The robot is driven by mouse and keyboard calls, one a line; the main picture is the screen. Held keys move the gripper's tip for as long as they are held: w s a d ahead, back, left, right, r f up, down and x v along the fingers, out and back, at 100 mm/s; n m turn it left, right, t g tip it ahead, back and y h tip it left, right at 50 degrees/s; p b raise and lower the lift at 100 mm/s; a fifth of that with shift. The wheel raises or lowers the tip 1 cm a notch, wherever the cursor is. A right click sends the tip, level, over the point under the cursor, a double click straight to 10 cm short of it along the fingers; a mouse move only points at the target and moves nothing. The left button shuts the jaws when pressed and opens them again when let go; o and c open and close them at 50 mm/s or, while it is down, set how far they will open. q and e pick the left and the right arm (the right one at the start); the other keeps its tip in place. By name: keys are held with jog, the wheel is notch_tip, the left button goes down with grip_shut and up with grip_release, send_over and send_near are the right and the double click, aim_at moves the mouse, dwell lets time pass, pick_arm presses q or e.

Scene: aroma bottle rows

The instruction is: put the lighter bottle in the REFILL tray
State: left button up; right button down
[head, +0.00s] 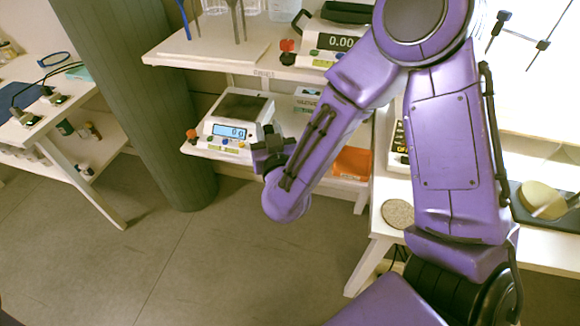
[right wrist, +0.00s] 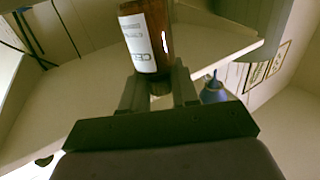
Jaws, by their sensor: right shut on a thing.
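My right gripper (head: 268,150) reaches in beside the lower balance, and it also shows in the right wrist view (right wrist: 158,84). There it is shut on a brown bottle (right wrist: 160,30) with a white label, only partly readable. In the head view I cannot make out the bottle at the gripper. I cannot identify a second bottle to compare or a tray marked REFILL. My left gripper is not in view.
A balance (head: 236,118) with a lit display stands on the lower shelf, left of the gripper. Another balance (head: 335,42) stands on the shelf above. An orange item (head: 352,162) lies to the right. A dark green column (head: 150,90) stands left; open floor lies below.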

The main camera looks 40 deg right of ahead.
jog(key=s+d+f+m+g+h+b, duration=0.3)
jog(key=d+m+g+h+b, duration=0.3)
jog(key=b, duration=0.3)
jog(key=shift+n+t+h, duration=0.3)
jog(key=shift+t+h, duration=0.2)
jog(key=shift+h, duration=0.1)
jog(key=w+d+f+b, duration=0.1)
jog(key=w+f, duration=0.3)
jog(key=w+d+f+b, duration=0.1)
jog(key=w+d+f, duration=0.1)
jog(key=w+f, duration=0.2)
jog(key=w+d+f+b, duration=0.1)
jog(key=w+d+f, duration=0.1)
jog(key=w+f, duration=0.2)
jog(key=shift+w+f+b, duration=0.25)
jog(key=shift+f+b, duration=0.15)
jog(key=shift+f, duration=0.05)
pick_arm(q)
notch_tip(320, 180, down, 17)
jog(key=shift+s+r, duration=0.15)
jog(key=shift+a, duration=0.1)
pick_arm(e)
jog(key=c, duration=0.8)
grip_release()
jog(key=shift+f, duration=0.1)
jog(key=shift+c, duration=0.2)
